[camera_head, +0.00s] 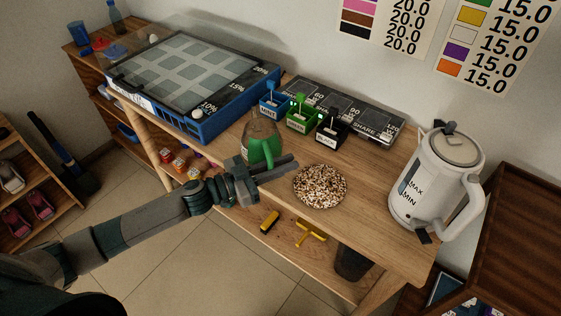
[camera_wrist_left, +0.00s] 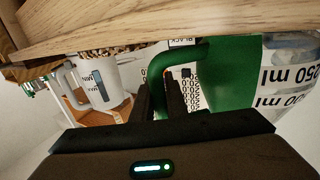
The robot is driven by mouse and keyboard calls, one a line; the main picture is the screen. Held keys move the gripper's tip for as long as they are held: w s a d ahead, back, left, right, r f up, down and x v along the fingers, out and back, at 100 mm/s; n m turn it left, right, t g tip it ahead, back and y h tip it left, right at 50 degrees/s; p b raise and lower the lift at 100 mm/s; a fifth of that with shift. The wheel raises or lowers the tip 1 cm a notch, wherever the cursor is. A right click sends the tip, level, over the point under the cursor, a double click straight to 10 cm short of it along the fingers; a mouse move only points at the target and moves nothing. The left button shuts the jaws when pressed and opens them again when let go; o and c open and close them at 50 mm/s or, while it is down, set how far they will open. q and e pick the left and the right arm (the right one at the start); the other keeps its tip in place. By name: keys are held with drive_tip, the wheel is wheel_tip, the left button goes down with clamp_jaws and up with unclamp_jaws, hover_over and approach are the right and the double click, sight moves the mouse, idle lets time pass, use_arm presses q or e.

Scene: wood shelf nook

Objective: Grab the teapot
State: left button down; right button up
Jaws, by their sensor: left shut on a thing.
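The teapot (camera_head: 263,143) looks like a clear vessel with a green lower part and green handle, standing upright near the front edge of the wooden shelf top (camera_head: 365,222). In the left wrist view its green handle (camera_wrist_left: 190,55) and green side show, with a clear part marked 250 ml beside them. My left gripper (camera_head: 283,168) is at the teapot's front side; in the wrist view its two dark fingers (camera_wrist_left: 160,95) are shut on the green handle. The gripper hides part of the teapot's lower side in the head view. My right gripper is not in view.
A white kettle (camera_head: 437,185) stands at the right. Small blue, green (camera_head: 303,119) and black boxes stand behind the teapot. A blue-framed tray (camera_head: 190,85) fills the left.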

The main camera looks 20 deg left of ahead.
use_arm(q)
drive_tip(key=shift+r, duration=0.55)
drive_tip(key=w+d+r, duration=0.3)
drive_tip(key=d+r, duration=0.6)
drive_tip(key=d, duration=0.2)
drive_tip(key=shift+r, duration=0.2)
drive_tip(key=shift+w+d, duration=0.1)
